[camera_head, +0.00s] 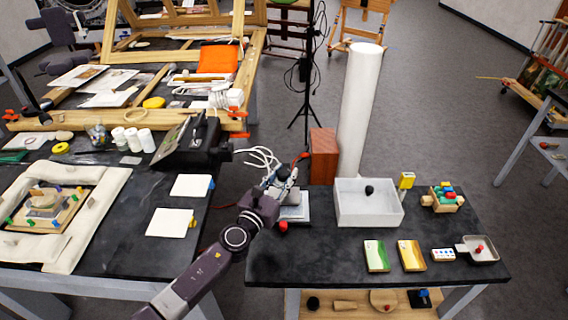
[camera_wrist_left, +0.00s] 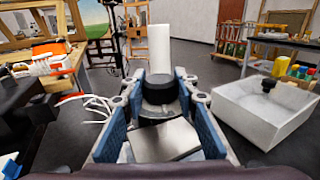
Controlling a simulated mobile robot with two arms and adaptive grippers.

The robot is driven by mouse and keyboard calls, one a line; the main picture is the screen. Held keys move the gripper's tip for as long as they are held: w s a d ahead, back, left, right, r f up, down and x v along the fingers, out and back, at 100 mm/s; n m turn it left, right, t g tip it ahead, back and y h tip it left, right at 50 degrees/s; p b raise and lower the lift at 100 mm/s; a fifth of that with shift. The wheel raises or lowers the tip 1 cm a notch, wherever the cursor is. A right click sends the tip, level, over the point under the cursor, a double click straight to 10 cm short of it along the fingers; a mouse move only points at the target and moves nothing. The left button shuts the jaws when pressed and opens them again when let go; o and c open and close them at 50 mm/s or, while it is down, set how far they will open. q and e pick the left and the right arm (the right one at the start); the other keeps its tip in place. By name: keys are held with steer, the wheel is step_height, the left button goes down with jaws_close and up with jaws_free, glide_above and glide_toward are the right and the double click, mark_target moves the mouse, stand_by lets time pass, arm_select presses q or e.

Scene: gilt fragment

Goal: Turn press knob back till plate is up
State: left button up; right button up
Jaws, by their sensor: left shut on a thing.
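The small press (camera_head: 293,212) stands near the left end of the right-hand dark table, with a light metal body and a red part at its front. In the head view my left gripper (camera_head: 282,178) is over the press and hides most of it. In the left wrist view the black round knob (camera_wrist_left: 158,90) sits between my two blue-padded fingers, which are shut on it. A grey metal plate (camera_wrist_left: 166,141) lies nearer the camera, between the fingers and slightly tilted in the picture. The gap under the plate cannot be made out. My right gripper is not in view.
A white open box (camera_head: 369,216) with a dark knobbed thing stands right of the press. A reddish-brown block (camera_head: 323,156) and a tall white cylinder (camera_head: 360,110) are behind. White cables (camera_head: 258,157) lie left of the press. Small painted cards (camera_head: 377,256) lie at the front.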

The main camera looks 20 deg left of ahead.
arm_select(q)
steer(key=shift+d+r+n+y+p, duration=0.15)
steer(key=shift+n+y+p, duration=0.3)
steer(key=shift+n+y, duration=1.15)
steer(key=shift+y, duration=0.9)
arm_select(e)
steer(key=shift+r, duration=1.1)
arm_select(q)
steer(key=o, duration=1.2)
steer(key=s, duration=0.4)
steer(key=s+d, duration=0.1)
steer(key=s, duration=0.7)
steer(key=shift+d, duration=0.15)
